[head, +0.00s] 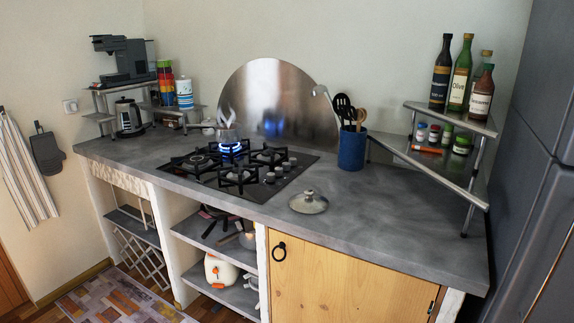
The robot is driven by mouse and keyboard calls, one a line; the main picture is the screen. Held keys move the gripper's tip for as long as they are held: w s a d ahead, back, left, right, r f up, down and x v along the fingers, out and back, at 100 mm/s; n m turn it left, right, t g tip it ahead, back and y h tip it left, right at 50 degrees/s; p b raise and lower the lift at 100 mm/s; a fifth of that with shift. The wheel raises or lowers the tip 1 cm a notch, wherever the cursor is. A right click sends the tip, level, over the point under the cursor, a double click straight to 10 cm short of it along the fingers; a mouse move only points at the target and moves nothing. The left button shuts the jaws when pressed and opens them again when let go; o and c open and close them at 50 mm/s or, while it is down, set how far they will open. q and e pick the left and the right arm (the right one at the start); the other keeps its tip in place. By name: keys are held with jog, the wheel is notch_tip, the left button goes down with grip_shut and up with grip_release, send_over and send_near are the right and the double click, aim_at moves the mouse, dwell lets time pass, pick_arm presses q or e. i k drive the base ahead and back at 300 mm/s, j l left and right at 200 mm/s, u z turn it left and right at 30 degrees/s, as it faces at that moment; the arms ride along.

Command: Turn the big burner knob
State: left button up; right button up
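The black gas hob (205,177) is set into the grey counter, with several dark burner grates on it. A blue flame (232,148) burns at the back burner, below a shiny, partly see-through shape (228,130) that I cannot make out clearly. Several small silver knobs (279,171) sit in a group along the hob's right side. They are too small to tell which one belongs to the big burner or how each is turned. Neither of my grippers is in view.
A glass lid (309,203) lies on the counter right of the hob. A blue utensil holder (352,149) stands behind it. A corner shelf (430,163) with bottles is at right. A kettle (129,117) stands at left. The front right counter is clear.

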aim_at(286, 166)
jog(key=i+z, duration=0.1)
jog(key=z, duration=0.55)
jog(key=i+j+z, duration=0.3)
jog(key=j+z, duration=0.15)
jog(key=j, duration=0.2)
jog(key=i+j+z, duration=0.2)
jog(key=j, duration=0.15)
jog(key=i+j, duration=0.1)
jog(key=j, duration=0.35)
jog(key=i+j+z, duration=0.1)
jog(key=j, duration=0.4)
jog(key=i+j, duration=0.1)
jog(key=j, duration=0.35)
jog(key=z, duration=0.05)
